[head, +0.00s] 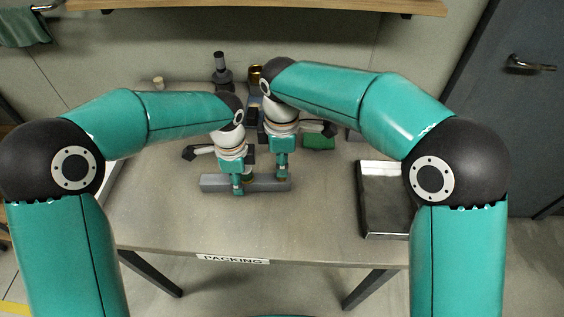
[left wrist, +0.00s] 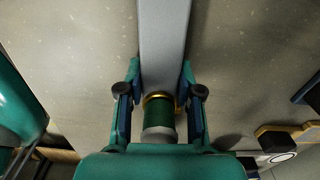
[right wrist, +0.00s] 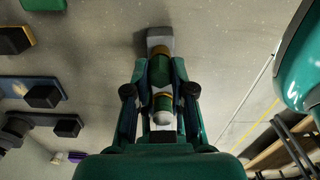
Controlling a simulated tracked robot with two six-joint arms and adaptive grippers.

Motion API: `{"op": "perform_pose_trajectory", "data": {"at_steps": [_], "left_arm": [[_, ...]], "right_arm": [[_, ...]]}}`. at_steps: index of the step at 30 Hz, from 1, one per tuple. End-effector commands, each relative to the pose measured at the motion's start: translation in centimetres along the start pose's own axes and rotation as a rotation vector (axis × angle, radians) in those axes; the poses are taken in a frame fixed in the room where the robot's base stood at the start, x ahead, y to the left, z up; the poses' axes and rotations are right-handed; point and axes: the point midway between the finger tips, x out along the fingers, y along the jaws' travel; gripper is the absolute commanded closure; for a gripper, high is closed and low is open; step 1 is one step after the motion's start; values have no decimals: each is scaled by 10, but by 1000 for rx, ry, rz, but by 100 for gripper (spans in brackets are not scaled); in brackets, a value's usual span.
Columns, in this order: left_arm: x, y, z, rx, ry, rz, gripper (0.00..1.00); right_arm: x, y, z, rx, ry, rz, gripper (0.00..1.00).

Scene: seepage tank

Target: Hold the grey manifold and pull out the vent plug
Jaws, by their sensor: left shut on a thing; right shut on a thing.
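The grey manifold (head: 213,184) is a bar lying on the table. My left gripper (head: 238,189) is shut across it near its middle; the left wrist view shows the fingers either side of the grey bar (left wrist: 163,40). My right gripper (head: 282,176) is at its right end. In the right wrist view its fingertips close on a green plug with a brass collar (right wrist: 160,72), which appears to be the vent plug. Whether that plug is still seated is unclear. A second green plug with a pale cap (right wrist: 162,104) stands between the grippers, and shows in the left wrist view (left wrist: 158,122).
A metal tray (head: 362,205) stands on the right of the table. The table front, above the PACKING label (head: 233,260), is clear.

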Motion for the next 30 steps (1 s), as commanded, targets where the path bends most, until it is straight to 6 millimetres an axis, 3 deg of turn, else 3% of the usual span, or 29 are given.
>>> {"op": "perform_pose_trajectory", "data": {"at_steps": [30], "left_arm": [[2, 1, 0, -3, 1, 6, 100]], "right_arm": [[-42, 0, 0, 0, 0, 0, 100]]}}
